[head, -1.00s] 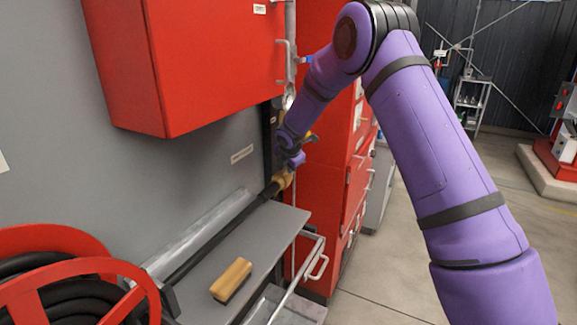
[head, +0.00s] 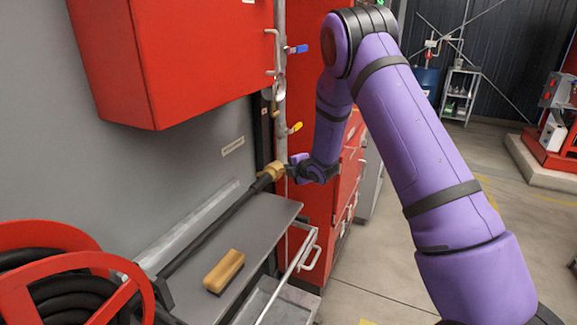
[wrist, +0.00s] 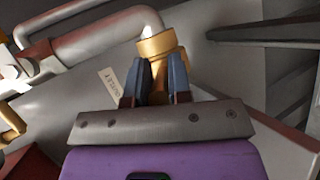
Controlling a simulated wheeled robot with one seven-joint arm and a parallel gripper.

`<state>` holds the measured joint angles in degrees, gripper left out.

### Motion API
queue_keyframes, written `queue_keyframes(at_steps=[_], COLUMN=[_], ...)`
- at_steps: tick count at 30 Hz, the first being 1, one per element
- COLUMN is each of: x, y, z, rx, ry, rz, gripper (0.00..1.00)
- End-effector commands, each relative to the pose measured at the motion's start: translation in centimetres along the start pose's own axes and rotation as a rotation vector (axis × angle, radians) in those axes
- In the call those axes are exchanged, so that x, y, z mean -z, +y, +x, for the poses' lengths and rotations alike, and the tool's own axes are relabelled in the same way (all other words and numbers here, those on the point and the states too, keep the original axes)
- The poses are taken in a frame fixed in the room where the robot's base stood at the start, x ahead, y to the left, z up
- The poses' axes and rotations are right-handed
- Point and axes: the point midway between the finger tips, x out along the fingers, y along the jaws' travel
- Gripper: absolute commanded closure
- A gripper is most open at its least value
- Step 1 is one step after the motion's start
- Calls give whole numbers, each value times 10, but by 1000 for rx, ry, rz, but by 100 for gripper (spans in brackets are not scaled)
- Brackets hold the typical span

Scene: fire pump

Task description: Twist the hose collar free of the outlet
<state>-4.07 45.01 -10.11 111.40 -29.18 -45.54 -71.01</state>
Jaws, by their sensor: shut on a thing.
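The brass hose collar (head: 268,173) sits at the upper end of the black hose (head: 225,215), close to the vertical pipe. It also shows in the wrist view (wrist: 158,46), with a grey pipe running up to it. My gripper (head: 288,170) reaches it from the right. In the wrist view my gripper's two blue-grey fingers (wrist: 161,78) are shut on the collar, one on each side. The fingers and my wrist partly hide the brass.
A blue-handled valve (head: 297,49) and a yellow-handled valve (head: 295,128) are on the vertical pipe. A red cabinet (head: 175,60) hangs above. A wooden brush (head: 224,271) lies on the grey bench (head: 268,215). The red hose reel (head: 75,290) is front left. Open floor lies right.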

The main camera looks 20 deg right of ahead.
Motion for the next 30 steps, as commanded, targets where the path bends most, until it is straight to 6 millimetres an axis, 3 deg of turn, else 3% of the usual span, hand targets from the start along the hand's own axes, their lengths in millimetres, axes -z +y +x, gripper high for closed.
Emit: queue_keyframes(at_steps=[12, 28, 29, 30], x=[-2, -2, -2, -2], y=[-15, -16, -16, -16], z=[3, 3, 3, 3], rx=[-156, -177, -176, -176], ry=[34, 39, 39, 39], rz=[80, 91, 91, 91], gripper=[100, 100, 76, 67])
